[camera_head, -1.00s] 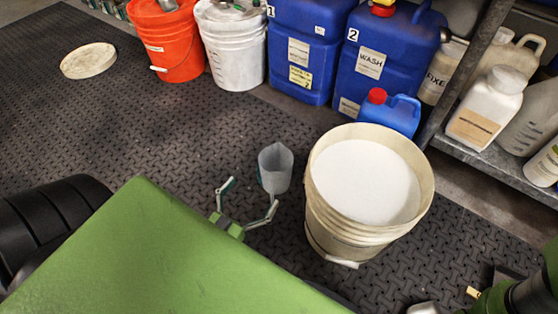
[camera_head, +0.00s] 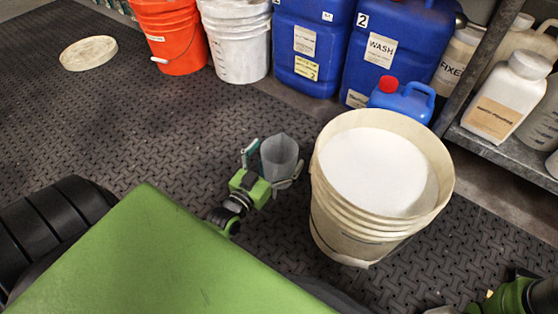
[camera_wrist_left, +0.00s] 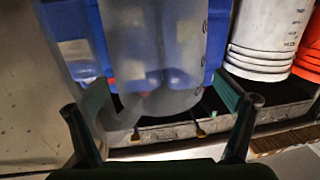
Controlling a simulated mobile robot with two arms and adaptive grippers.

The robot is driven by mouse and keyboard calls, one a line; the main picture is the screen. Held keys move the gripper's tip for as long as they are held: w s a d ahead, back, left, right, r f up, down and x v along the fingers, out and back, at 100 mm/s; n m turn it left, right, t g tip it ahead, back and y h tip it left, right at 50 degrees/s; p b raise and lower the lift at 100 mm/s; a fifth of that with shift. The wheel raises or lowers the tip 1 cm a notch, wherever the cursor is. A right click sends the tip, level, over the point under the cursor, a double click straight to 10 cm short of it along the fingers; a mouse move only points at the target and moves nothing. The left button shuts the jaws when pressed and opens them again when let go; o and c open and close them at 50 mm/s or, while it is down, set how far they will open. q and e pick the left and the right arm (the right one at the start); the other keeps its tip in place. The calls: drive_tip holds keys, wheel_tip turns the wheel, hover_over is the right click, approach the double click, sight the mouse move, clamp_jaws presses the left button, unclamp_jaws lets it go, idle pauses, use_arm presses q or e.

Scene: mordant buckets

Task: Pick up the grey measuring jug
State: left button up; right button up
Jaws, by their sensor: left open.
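The grey measuring jug (camera_head: 280,155) is translucent and stands on the dark mat left of the cream bucket. In the wrist view the jug (camera_wrist_left: 155,50) fills the upper middle, with graduation marks on its side and its handle at the lower left. My left gripper (camera_head: 273,163) is open, with one finger on either side of the jug. In the wrist view its fingers (camera_wrist_left: 160,115) are spread wide around the jug; I cannot tell whether either touches it. Of my right arm, only green and black links show at the lower right.
The cream bucket (camera_head: 330,215) of white contents stands close right of the jug. Blue containers (camera_head: 310,45), a white bucket (camera_head: 240,45) and an orange bucket (camera_head: 175,40) line the back. A metal shelf (camera_head: 495,150) is at right. The mat on the left is clear, except for a lid (camera_head: 88,53).

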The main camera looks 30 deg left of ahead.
use_arm(q)
drive_tip(key=shift+w, duration=0.25)
drive_tip(key=shift+r, duration=0.1)
drive_tip(key=c, duration=1.7)
